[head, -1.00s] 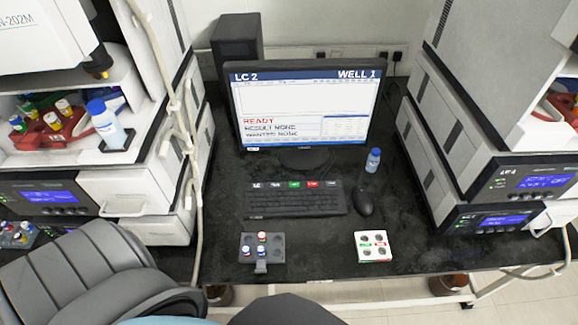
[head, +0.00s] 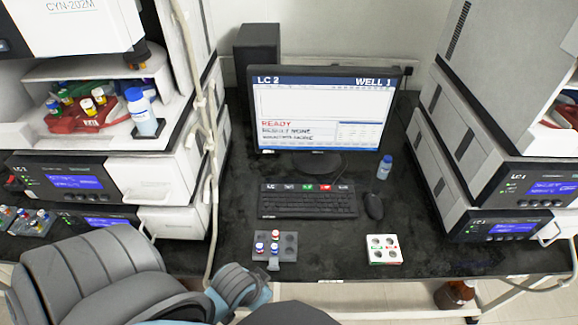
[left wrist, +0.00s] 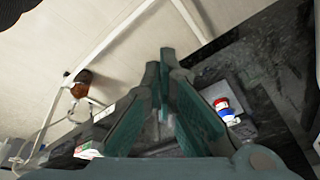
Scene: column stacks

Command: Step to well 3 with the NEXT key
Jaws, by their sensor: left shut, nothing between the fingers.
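The monitor (head: 325,104) stands at the back of the bench and reads "LC 2", "WELL 1" and "READY", with smaller lines below. The keyboard (head: 305,205) lies in front of it. Its top row has several labelled keys, including a green key (head: 308,188) and a red key (head: 326,188). The labels are too small to read, so I cannot tell which is NEXT. My left gripper (left wrist: 161,58) is shut and empty in the left wrist view, with the bench edge and floor behind it. Its fingers do not show in the head view. My right gripper is not in view.
A grey vial rack (head: 288,246) with capped vials and a white block (head: 384,249) stand near the bench's front edge. A mouse (head: 374,206) and a blue-capped bottle (head: 384,167) are right of the keyboard. Instrument stacks (head: 500,185) flank the bench.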

